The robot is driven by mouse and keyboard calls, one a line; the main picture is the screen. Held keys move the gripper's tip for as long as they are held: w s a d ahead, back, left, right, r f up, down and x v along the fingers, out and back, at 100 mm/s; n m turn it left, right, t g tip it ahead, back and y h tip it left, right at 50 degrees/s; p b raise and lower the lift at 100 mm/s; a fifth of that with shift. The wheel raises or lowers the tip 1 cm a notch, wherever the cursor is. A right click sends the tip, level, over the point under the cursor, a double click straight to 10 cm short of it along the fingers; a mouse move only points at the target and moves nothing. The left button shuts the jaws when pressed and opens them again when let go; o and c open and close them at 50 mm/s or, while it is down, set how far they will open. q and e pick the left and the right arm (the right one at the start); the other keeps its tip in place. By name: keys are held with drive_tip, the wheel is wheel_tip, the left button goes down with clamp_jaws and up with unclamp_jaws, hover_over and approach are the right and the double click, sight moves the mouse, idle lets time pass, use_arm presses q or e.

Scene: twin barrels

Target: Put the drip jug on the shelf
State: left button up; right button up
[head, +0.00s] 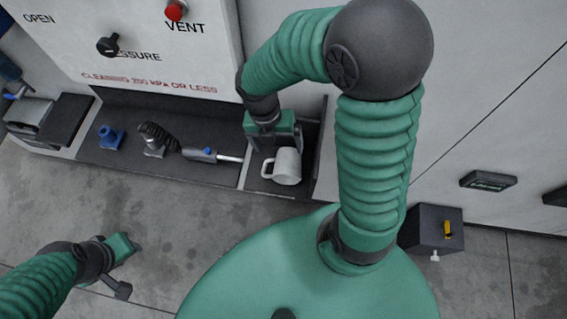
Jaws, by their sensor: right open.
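The drip jug (287,167), a white mug-like vessel with its handle to the left, is on the right section of the dark shelf (210,176). My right gripper (272,142) is open just behind and above the jug, close to it. I cannot tell whether they touch. No jug part is seen between its fingers. My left gripper (128,268) is low at the left over the floor, away from the shelf, with its fingers spread and nothing between them.
On the shelf's left section are a blue fitting (110,137), a black-and-grey nozzle (156,140) and a grey tool with a blue button (205,154). A divider separates the sections. A panel with a red button (176,10) stands behind. A dark box (431,229) is at right.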

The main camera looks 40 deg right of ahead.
sight(286, 158)
drive_tip(key=f, duration=0.3)
drive_tip(key=s+d+f+b, duration=0.1)
drive_tip(key=f, duration=0.2)
drive_tip(key=d+f, duration=0.1)
drive_tip(key=f, duration=0.3)
drive_tip(key=shift+s+f, duration=0.1)
drive_tip(key=shift+s, duration=0.1)
drive_tip(key=c, duration=1.7)
